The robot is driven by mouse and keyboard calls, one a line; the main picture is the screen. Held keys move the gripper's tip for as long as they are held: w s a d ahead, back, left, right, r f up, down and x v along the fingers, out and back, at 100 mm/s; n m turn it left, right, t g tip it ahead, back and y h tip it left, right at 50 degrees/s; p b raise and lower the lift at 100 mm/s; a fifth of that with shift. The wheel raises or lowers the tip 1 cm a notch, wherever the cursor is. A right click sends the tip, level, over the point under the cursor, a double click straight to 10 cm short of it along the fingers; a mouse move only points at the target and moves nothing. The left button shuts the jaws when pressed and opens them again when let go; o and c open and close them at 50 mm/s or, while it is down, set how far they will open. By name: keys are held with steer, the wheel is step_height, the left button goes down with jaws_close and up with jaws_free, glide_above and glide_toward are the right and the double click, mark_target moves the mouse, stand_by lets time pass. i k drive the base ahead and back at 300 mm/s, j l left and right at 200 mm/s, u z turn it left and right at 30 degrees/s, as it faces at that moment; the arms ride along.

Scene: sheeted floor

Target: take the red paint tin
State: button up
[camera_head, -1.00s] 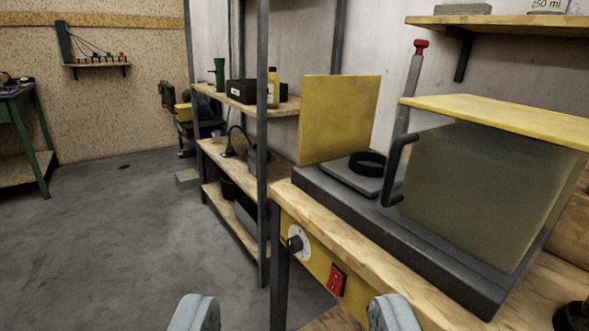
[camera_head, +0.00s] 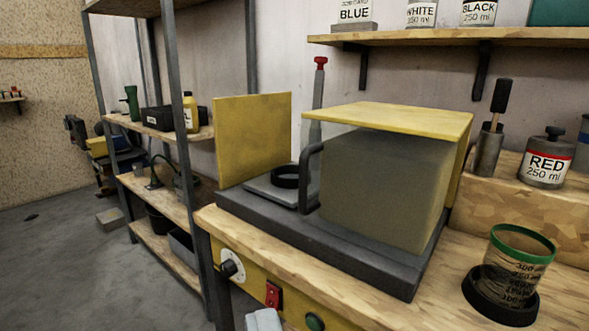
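The red paint tin (camera_head: 546,160) is a small grey tin with a dark cap and a label reading "RED 250 ml". It stands upright on a raised wooden block (camera_head: 520,205) at the right of the bench. My gripper (camera_head: 264,320) shows only as a pale fingertip at the bottom edge, over the bench front. It is well to the left of the tin and apart from it. The other finger cannot be made out, so its opening is unclear.
A dark-handled tool in a grey holder (camera_head: 489,150) stands left of the tin. A shelf (camera_head: 430,38) with several tins hangs above.

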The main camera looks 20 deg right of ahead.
mark_target(543, 167)
steer(key=z, duration=1.45)
